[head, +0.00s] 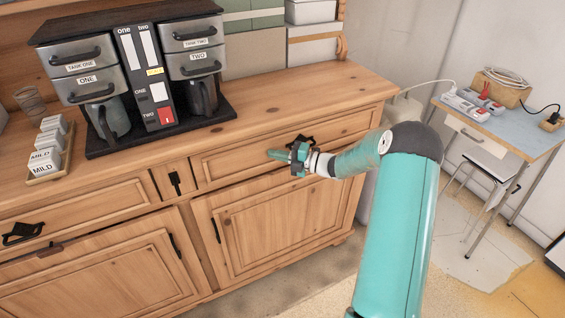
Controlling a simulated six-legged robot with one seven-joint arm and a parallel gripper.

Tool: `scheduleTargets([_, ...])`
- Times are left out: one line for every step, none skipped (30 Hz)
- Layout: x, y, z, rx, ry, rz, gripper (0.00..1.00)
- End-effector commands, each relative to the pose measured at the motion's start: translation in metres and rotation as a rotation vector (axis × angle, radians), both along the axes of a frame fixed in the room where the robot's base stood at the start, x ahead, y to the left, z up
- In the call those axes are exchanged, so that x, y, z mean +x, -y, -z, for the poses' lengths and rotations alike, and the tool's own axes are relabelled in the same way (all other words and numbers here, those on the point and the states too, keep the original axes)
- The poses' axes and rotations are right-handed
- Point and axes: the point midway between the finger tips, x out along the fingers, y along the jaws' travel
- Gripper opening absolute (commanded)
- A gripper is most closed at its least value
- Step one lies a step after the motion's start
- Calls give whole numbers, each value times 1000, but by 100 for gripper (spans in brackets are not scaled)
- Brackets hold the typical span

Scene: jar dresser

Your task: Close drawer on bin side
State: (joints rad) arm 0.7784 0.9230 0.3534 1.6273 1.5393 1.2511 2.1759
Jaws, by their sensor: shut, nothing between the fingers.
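The wooden dresser has a wide drawer (235,160) under the right part of its top, on the side where a pale bin-like object (366,195) stands, mostly hidden by my arm. The drawer front looks flush or nearly so; I cannot tell whether a small gap remains. Its black handle (299,140) shows just above and behind my gripper. My gripper (276,155) is shut and empty, in front of the drawer near its middle, pointing left. I cannot tell whether it touches the drawer front.
A coffee machine (154,75) stands on the dresser top, beside a tray of cartons marked MILD (45,160). A second drawer (80,205) is at the left, with cupboard doors (277,225) below. A small blue-topped table (518,130) and stool (488,158) stand right. Floor is clear front right.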

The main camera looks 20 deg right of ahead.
Motion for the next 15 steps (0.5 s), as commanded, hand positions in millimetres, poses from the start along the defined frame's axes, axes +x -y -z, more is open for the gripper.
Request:
scheduleTargets([3, 0, 0, 0, 0, 0, 0])
scheduleTargets([4, 0, 0, 0, 0, 0, 0])
scheduleTargets([5, 0, 0, -1, 1, 1, 0])
scheduleTargets([6, 0, 0, -1, 1, 1, 0])
scheduleTargets([6, 0, 0, -1, 1, 1, 0])
scheduleTargets([7, 0, 0, 0, 1, 2, 0])
scheduleTargets([7, 0, -1, 0, 1, 3, 0])
scheduleTargets([7, 0, -1, 0, 1, 3, 0])
scheduleTargets([7, 0, -1, 0, 1, 4, 0])
scheduleTargets([8, 0, -1, 0, 1, 5, 0])
scheduleTargets([8, -1, -1, -1, 2, 5, 0])
scheduleTargets([8, -1, -2, 0, 3, 5, 0])
scheduleTargets([8, -1, -2, 0, 3, 5, 0])
scheduleTargets([8, -1, -2, 0, 3, 4, 0])
scheduleTargets([8, -2, -2, 0, 3, 4, 0])
